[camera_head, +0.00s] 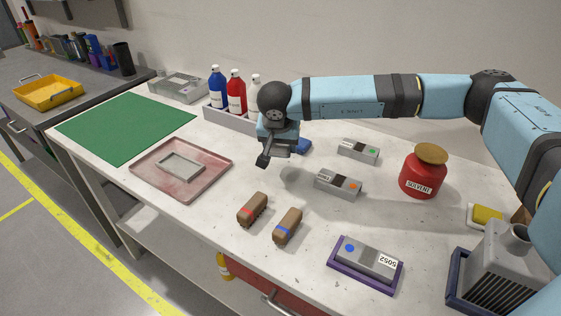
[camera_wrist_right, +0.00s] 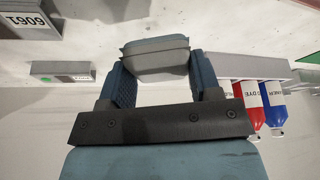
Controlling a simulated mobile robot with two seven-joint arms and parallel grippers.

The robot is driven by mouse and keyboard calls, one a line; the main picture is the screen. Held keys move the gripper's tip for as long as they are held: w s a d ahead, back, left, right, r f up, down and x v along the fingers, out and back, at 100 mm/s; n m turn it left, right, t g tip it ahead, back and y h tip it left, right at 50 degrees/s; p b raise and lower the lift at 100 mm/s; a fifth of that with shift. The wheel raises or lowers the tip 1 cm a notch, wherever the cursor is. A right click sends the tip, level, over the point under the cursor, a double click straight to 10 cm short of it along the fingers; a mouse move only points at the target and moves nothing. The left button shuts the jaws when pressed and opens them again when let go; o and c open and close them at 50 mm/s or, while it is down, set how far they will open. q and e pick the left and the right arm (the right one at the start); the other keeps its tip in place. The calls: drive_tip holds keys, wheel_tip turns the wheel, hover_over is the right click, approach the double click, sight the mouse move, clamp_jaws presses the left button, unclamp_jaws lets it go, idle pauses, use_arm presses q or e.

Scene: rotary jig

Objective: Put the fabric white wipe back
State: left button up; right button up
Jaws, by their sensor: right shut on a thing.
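My right gripper (camera_head: 275,156) is above the work table, in front of the bottle rack. In the head view I cannot make out the held piece clearly against the pale table. My left gripper is not in view.
Grey blocks (camera_head: 358,151) and (camera_head: 338,184) lie right of the gripper. A red solvent pot (camera_head: 423,172) stands further right. The rack (camera_head: 231,120) holds bottles. A pink tray (camera_head: 217,180), green mat (camera_head: 127,124), brown brushes (camera_head: 252,209) and purple-based block (camera_head: 367,257) surround free table.

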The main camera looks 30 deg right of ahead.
sight(281, 170)
wheel_tip(281, 170, down, 6)
drive_tip(key=shift+r+b, duration=0.15)
drive_tip(key=shift+b, duration=0.15)
drive_tip(key=o, duration=0.8)
drive_tip(key=shift+r, duration=0.1)
drive_tip(key=p+v, duration=0.1)
drive_tip(key=v, duration=1.1)
drive_tip(key=shift+d, duration=0.1)
